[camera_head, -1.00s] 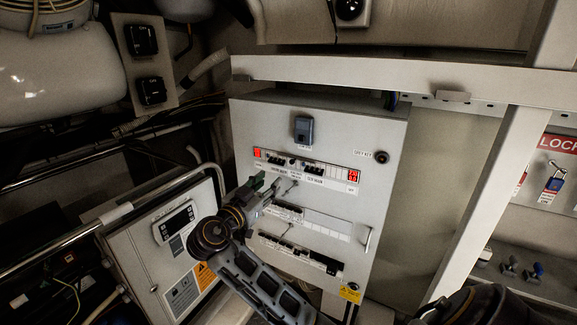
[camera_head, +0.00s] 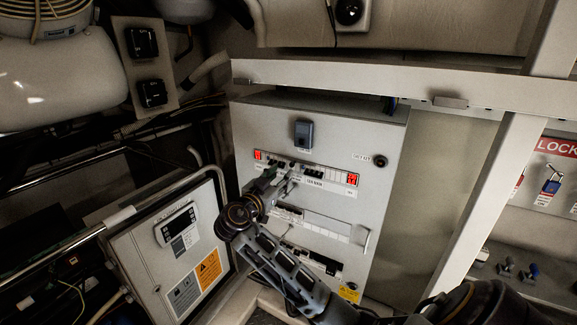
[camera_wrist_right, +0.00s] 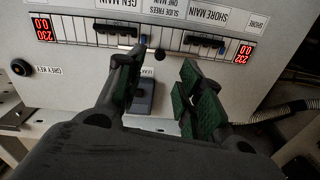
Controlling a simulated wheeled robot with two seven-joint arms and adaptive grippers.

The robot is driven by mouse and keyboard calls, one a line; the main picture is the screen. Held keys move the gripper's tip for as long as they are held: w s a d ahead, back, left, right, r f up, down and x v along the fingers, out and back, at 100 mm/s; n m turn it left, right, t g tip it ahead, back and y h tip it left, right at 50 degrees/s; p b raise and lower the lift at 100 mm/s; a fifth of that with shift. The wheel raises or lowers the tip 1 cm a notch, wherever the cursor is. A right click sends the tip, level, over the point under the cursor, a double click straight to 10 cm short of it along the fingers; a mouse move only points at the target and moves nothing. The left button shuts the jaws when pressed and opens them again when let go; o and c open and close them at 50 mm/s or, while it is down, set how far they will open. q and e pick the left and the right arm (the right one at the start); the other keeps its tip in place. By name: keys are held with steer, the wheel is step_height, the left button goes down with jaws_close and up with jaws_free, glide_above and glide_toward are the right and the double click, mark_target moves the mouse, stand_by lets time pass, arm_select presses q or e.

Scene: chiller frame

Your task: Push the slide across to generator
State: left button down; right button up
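The breaker row (camera_head: 330,175) runs across the upper part of a pale panel (camera_head: 345,140). In the right wrist view, which shows it upside down, the GEN MAIN breakers (camera_wrist_right: 115,40) are at left and the SHORE MAIN breakers (camera_wrist_right: 203,44) at right. The slide knob (camera_wrist_right: 159,55), small and dark, shows between them, under a label reading SLIDE FREES ONE MAIN. My right gripper (camera_head: 284,174) is open at the row; in its wrist view the fingers (camera_wrist_right: 162,62) stand apart, either side of the knob. Contact cannot be told. My left gripper is not in view.
Red digital displays (camera_head: 352,180) mark the row's ends. A grey-blue box (camera_head: 303,133) sits above the row, and a black key switch (camera_head: 381,160) at upper right. Lower breaker rows and a handle (camera_head: 366,240) are below. A white frame beam (camera_head: 400,80) crosses above the panel.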

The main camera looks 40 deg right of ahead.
mark_target(291, 165)
steer(key=shift+p+x, duration=0.95)
steer(key=shift+x, duration=2.3)
jaws_close()
